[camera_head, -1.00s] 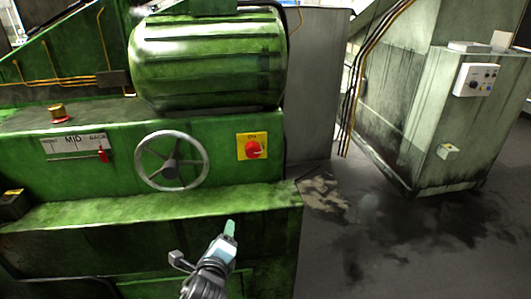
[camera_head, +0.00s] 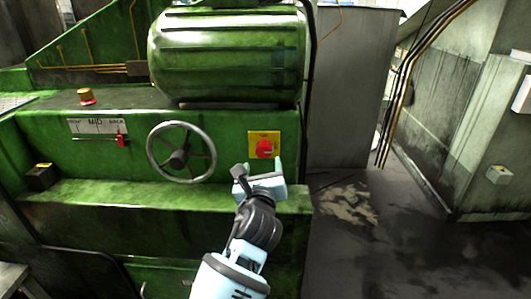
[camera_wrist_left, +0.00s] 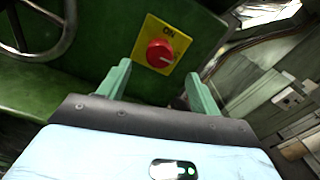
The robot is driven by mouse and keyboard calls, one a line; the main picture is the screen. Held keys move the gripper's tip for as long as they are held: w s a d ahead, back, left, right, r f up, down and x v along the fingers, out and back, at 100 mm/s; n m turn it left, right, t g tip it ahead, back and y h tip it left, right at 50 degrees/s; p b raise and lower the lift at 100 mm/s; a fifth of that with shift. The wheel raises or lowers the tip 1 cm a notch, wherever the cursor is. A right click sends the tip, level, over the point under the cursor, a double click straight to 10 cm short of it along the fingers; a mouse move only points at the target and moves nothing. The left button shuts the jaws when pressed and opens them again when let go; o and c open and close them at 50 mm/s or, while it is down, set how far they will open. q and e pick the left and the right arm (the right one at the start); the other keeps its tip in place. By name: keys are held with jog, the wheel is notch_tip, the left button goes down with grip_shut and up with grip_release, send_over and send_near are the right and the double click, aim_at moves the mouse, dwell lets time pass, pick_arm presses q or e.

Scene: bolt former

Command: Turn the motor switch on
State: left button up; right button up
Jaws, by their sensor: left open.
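The motor switch is a red rotary knob (camera_head: 264,149) on a yellow plate (camera_head: 254,136) on the front of the green machine. In the left wrist view the knob (camera_wrist_left: 159,54) sits on its yellow plate (camera_wrist_left: 150,32) marked ON, tilted in the picture, and a pale mark shows on the knob. My left gripper (camera_head: 262,171) is just below and in front of the switch, apart from it. In the left wrist view its two green fingers (camera_wrist_left: 158,82) are spread and empty, with the knob beyond and between them. My right gripper is not in view.
A grey handwheel (camera_head: 181,152) is left of the switch. A lever slider with a red handle (camera_head: 121,139) and a red-topped button (camera_head: 86,96) are further left. A green ledge (camera_head: 100,194) runs below. A grey cabinet (camera_head: 350,90) stands right of the machine.

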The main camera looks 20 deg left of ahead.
aim_at(263, 151)
pick_arm(q)
jog(key=x, duration=0.6)
jog(key=shift+w+f+b, duration=0.1)
jog(key=shift+f+b, duration=0.05)
jog(key=shift+b, duration=0.25)
jog(key=shift+x, duration=0.75)
jog(key=c, duration=1)
